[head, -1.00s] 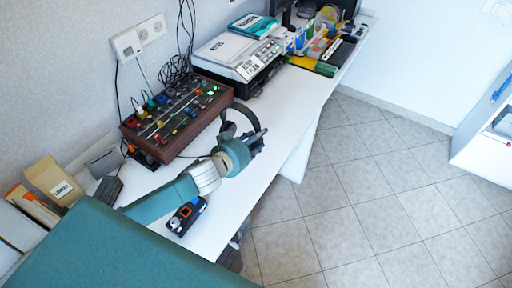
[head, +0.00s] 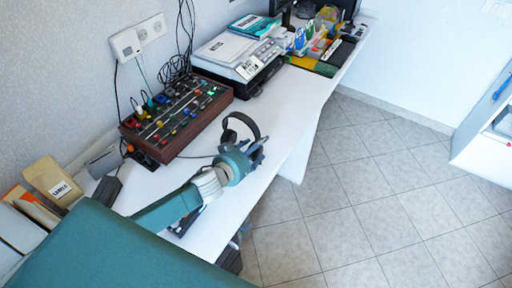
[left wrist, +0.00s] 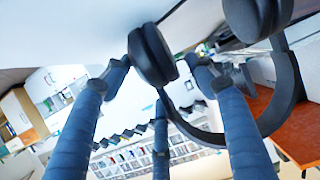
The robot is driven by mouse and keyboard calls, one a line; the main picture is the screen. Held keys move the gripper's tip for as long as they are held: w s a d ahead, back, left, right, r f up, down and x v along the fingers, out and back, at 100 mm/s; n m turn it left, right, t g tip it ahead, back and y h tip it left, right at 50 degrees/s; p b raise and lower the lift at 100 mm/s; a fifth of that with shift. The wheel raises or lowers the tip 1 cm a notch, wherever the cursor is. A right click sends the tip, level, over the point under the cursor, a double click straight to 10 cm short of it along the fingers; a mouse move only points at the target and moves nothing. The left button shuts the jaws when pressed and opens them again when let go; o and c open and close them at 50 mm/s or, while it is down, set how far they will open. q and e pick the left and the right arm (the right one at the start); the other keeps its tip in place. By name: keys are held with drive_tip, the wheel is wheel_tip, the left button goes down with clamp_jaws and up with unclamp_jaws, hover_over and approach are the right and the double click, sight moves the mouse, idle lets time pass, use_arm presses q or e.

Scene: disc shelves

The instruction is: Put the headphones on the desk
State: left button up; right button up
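The black headphones (head: 243,119) are at the end of my left arm, over the white desk (head: 285,110) near its front edge. My left gripper (head: 258,152) is at their lower part. In the left wrist view the gripper's fingers (left wrist: 160,85) close around one dark ear cup (left wrist: 152,54). The headband (left wrist: 288,95) curves to the right, and the other ear cup (left wrist: 252,15) is at the top right. I cannot tell whether the headphones touch the desk. My right gripper is not in view.
A mixer with coloured knobs (head: 178,117) stands by the wall, left of the headphones. A printer (head: 240,58) is behind it. Envelopes (head: 52,180) stand at the left. A dark device (head: 184,226) lies partly under my arm. Bare desk lies between printer and front edge.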

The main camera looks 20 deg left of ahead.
use_arm(q)
drive_tip(key=shift+r, duration=0.1)
drive_tip(key=v, duration=1.2)
drive_tip(key=shift+s, duration=0.1)
